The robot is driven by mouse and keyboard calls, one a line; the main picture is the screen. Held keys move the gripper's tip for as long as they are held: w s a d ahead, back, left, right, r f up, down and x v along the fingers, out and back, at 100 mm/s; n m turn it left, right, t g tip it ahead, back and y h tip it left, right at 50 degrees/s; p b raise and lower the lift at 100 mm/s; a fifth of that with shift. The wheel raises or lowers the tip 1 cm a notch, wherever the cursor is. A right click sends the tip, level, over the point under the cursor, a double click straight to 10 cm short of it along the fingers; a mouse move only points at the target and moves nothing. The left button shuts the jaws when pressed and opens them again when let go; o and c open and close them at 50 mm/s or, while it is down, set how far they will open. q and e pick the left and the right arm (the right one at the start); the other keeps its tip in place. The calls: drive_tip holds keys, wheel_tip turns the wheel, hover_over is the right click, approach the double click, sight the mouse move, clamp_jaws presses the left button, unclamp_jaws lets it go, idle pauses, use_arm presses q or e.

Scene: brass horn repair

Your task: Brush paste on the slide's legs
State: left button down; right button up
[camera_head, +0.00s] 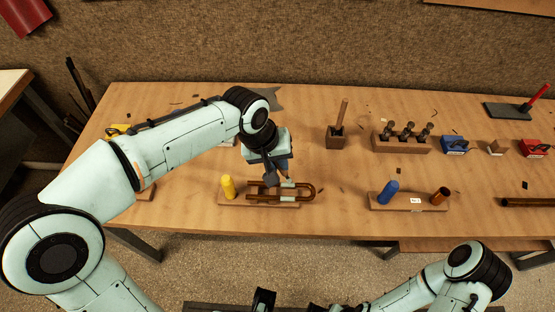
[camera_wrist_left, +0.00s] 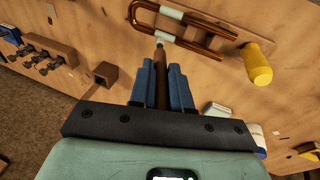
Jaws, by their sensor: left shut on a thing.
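The slide (camera_head: 308,192), a copper-coloured U-shaped tube, lies on a wooden board (camera_head: 232,201) near the table's front edge. It also shows at the top of the left wrist view (camera_wrist_left: 205,22). Pale patches (camera_wrist_left: 172,12) sit on both its legs; I cannot tell whether they are paste. My left gripper (camera_head: 283,172) is above the legs, shut on a brown-handled brush (camera_wrist_left: 160,75). The brush points down, its pale tip close to the patch on the nearer leg in the wrist view; contact is unclear. My right arm is at the lower right; its fingers are not clear.
A yellow cylinder (camera_head: 228,187) stands at the board's left end. Behind right are a block with an upright stick (camera_head: 342,115) and a rack with several dark pieces (camera_head: 402,145). Another board (camera_head: 408,205) holds blue and brown cylinders. Bare tabletop lies between the boards.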

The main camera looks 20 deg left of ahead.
use_arm(q)
drive_tip(key=shift+f+b, duration=0.35)
drive_tip(key=shift+f, duration=0.3)
use_arm(e)
drive_tip(key=shift+s+f, duration=0.15)
drive_tip(key=shift+f, duration=0.2)
idle(0.8)
use_arm(q)
drive_tip(key=shift+r, duration=0.1)
use_arm(e)
drive_tip(key=shift+r, duration=0.1)
